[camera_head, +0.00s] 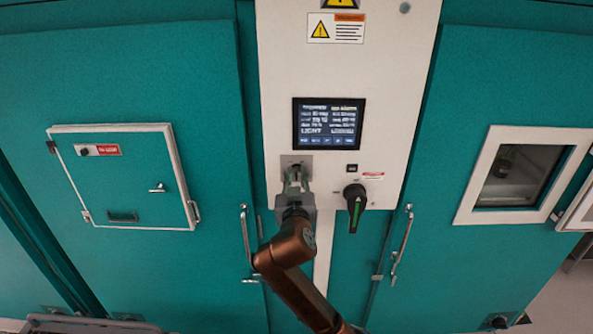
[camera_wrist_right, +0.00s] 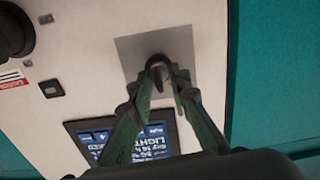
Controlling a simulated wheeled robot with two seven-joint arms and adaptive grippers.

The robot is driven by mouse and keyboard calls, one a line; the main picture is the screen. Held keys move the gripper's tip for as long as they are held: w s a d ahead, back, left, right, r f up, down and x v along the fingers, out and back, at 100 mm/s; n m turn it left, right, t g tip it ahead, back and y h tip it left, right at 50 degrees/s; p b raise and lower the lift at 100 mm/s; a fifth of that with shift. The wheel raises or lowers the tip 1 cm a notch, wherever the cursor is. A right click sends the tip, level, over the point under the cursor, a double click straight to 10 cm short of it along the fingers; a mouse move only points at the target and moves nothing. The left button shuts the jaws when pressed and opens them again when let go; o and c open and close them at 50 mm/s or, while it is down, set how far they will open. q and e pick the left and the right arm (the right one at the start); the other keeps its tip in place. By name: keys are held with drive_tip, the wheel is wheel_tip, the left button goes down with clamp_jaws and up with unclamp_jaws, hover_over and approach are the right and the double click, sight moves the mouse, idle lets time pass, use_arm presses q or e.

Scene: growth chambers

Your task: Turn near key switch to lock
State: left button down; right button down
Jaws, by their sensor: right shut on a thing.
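The key switch (camera_wrist_right: 157,72) is a small dark knob on a square grey plate (camera_wrist_right: 185,47) on the white control panel. In the right wrist view my right gripper (camera_wrist_right: 160,75) has its green-grey fingers closed around the knob. In the head view the right gripper (camera_head: 295,180) reaches up to the grey plate (camera_head: 288,160), below and left of the screen, and hides the key switch. The switch's exact angle is hard to tell. My left gripper is not in view.
A lit screen (camera_head: 328,124) is just above the plate. A black rotary handle (camera_head: 355,200) with a green mark sits to the right. Door handles (camera_head: 246,235) and (camera_head: 402,240) stand out on the teal doors either side. A hatch (camera_head: 130,180) is at left.

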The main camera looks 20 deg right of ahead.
drive_tip(key=n+p, duration=0.3)
drive_tip(key=n, duration=0.1)
drive_tip(key=shift+a+n, duration=0.15)
drive_tip(key=shift+n, duration=0.25)
idle(0.4)
drive_tip(key=c, duration=2.2)
unclamp_jaws()
drive_tip(key=shift+o, duration=0.2)
drive_tip(key=shift+s, duration=0.1)
drive_tip(key=v, duration=1.1)
drive_tip(key=shift+s+a, duration=0.2)
drive_tip(key=shift+s, duration=0.15)
